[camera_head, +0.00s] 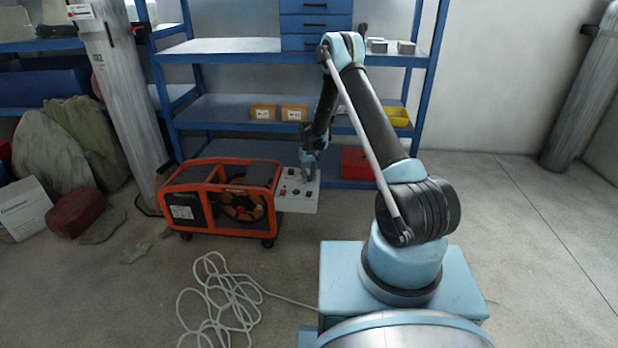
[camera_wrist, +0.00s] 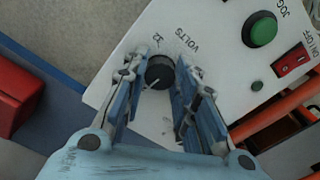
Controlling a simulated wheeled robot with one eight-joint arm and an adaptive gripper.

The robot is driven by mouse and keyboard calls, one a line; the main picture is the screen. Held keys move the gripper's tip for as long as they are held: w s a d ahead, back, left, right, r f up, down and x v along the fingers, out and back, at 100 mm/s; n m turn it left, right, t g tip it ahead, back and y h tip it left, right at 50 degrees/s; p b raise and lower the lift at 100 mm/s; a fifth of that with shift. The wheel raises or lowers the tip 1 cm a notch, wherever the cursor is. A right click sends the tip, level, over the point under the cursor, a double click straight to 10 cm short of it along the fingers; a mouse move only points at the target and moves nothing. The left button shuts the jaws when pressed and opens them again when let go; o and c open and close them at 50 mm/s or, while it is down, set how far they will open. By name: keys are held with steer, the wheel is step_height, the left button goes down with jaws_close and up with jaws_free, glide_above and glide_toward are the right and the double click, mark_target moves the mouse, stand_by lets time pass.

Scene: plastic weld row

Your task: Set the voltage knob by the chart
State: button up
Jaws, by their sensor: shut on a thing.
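The voltage knob (camera_wrist: 160,73) is a round black dial with a light pointer line, on a white control panel (camera_wrist: 205,25) beside the lettering "VOLTS". In the wrist view the pointer slants toward the lower left of the picture. My gripper (camera_wrist: 158,82) has its two blue-padded fingers on either side of the knob, shut on it. In the head view my gripper (camera_head: 309,165) reaches down to the panel (camera_head: 297,205), and hides part of it. The panel is on the right end of an orange-framed machine (camera_head: 222,162). I cannot make out a chart in either view.
The panel also carries a green JOG button (camera_wrist: 261,28) and a red ON/OFF switch (camera_wrist: 292,60). A red box (camera_head: 357,165) stands behind, by the blue shelving (camera_head: 240,127). A loose pale cable (camera_head: 225,300) lies on the floor in front; the floor at right is clear.

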steer(key=shift+n, duration=0.3)
steer(key=shift+n, duration=0.3)
steer(key=o, duration=1)
steer(key=shift+r, duration=0.15)
